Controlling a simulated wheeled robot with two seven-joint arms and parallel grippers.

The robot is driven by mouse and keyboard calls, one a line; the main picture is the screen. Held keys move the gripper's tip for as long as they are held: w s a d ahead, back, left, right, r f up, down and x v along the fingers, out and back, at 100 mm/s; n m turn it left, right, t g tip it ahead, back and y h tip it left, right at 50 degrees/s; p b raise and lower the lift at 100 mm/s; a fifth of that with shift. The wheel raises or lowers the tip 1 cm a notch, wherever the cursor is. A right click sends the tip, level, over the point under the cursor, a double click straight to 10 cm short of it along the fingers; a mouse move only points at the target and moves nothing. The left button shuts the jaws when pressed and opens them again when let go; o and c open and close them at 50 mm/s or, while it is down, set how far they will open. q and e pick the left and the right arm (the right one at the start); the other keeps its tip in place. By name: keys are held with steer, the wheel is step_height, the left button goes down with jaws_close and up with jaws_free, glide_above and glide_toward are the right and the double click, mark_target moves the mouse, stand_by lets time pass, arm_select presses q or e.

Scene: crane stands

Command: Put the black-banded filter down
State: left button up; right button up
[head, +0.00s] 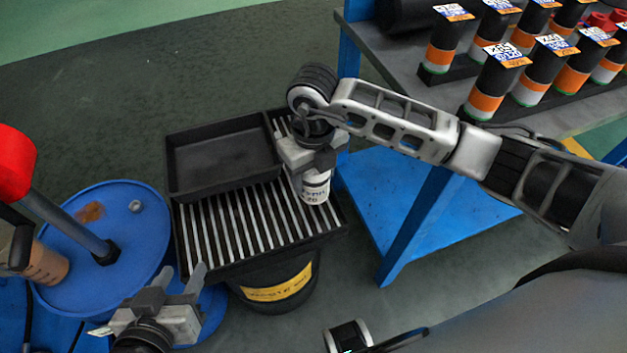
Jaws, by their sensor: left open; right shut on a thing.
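The black-banded filter (314,190) is a white cylinder with dark printing; its upper part is hidden by my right gripper. My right gripper (306,165) points down and is shut on it. The filter is upright over the right side of a black slatted rack (225,232); I cannot tell whether its base touches the slats. My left gripper (180,290) is open and empty at the lower left, in front of the rack and apart from it.
A black tray (222,125) adjoins the rack's back. Below the rack is a black bin with a yellow label (282,283). A blue drum (140,240) with a red-topped pump stands left. A blue bench (370,55) at right holds several orange-banded cylinders (485,100).

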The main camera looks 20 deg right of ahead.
step_height(320, 180, down, 3)
stand_by(0.3)
steer(key=shift+f, duration=0.15)
steer(key=o, duration=1.2)
steer(key=shift+c, duration=0.2)
